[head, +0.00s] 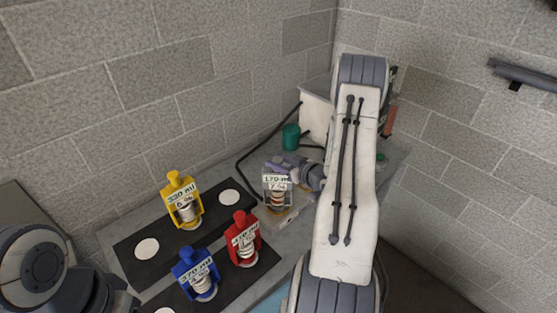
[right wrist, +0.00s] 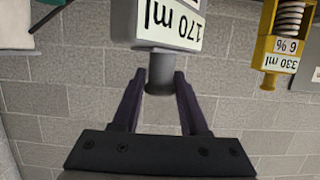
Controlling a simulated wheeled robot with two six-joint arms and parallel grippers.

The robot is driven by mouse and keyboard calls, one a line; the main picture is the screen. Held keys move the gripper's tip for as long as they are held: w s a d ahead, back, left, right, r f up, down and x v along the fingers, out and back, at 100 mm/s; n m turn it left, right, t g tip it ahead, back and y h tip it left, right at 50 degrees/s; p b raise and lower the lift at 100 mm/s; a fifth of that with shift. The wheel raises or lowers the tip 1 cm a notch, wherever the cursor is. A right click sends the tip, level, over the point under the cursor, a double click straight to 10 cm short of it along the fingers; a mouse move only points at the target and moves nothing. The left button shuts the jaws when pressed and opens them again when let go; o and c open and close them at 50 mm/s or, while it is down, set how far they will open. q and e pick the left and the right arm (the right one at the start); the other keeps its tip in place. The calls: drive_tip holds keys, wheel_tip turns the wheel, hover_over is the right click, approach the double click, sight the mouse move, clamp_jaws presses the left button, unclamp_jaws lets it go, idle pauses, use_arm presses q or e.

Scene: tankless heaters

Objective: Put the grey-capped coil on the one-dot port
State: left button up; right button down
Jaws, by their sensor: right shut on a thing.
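The grey-capped coil (head: 277,186), labelled 170 ml and 7 %, is upright in my right gripper (head: 288,163). In the right wrist view, the fingers of my right gripper (right wrist: 160,95) are on either side of the coil's grey knob (right wrist: 160,72). In the head view the coil is over a pale block (head: 287,221) on the bench; I cannot tell whether it touches it. No one-dot mark can be made out. Of my left arm only links show at the lower left, without fingertips.
A yellow-capped coil (head: 182,203), a red-capped coil (head: 243,240) and a blue-capped coil (head: 197,273) stand on dark mats left of the pale block. White discs (head: 147,249) on the mats are bare. A green cylinder (head: 291,137) and dark hose (head: 245,160) are behind.

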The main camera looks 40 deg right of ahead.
drive_tip(key=shift+f+b, duration=0.15)
drive_tip(key=shift+b, duration=0.15)
drive_tip(key=shift+c, duration=2.2)
unclamp_jaws()
drive_tip(key=shift+s+r, duration=0.1)
drive_tip(key=shift+r, duration=0.1)
drive_tip(key=b+v, duration=0.3)
drive_tip(key=v, duration=0.8)
drive_tip(key=shift+s+r+b, duration=0.15)
drive_tip(key=shift+s+b, duration=0.15)
drive_tip(key=shift+s, duration=0.05)
drive_tip(key=shift+d, duration=0.1)
